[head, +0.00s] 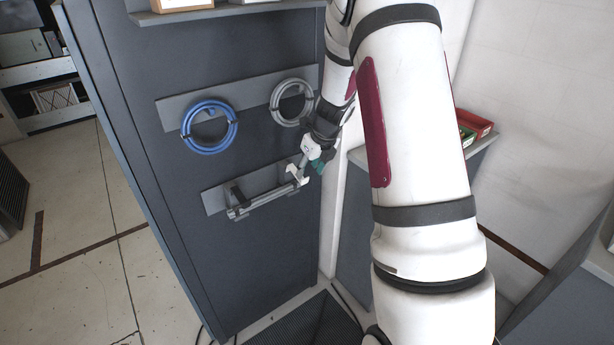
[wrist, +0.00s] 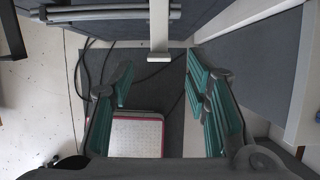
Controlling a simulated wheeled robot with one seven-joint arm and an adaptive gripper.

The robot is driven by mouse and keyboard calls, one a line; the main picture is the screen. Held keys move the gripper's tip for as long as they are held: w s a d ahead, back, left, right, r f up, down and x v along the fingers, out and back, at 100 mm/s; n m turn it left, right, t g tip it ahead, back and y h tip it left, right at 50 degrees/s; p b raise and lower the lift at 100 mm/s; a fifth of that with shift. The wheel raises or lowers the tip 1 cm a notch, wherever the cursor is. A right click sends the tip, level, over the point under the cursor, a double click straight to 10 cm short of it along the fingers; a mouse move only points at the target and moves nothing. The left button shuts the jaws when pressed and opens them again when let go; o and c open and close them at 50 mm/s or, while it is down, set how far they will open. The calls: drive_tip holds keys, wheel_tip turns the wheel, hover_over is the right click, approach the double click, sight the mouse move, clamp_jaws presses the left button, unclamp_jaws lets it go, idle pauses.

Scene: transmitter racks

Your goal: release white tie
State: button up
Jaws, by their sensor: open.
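The white tie (head: 293,173) is at the right end of a grey horizontal bar (head: 268,197) on the dark rack panel. In the wrist view the white tie (wrist: 159,28) is a pale strip crossing the bar (wrist: 105,13), with a wider lower end. My gripper (head: 313,163) is beside the bar's right end in the head view. In the wrist view my gripper (wrist: 160,78) is open, its teal fingers wide apart with nothing between the pads. The tie lines up with the gap, near the top of the picture. Contact cannot be told.
A blue cable coil (head: 209,127) and a grey coil (head: 292,102) hang on the panel above the bar. A red tray (head: 474,124) sits on a shelf at right. Black cables (wrist: 86,70) run near the dark floor mat (head: 310,326).

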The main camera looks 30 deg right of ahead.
sight(306, 179)
drive_tip(key=shift+x, duration=2.15)
drive_tip(key=shift+w, duration=0.1)
clamp_jaws()
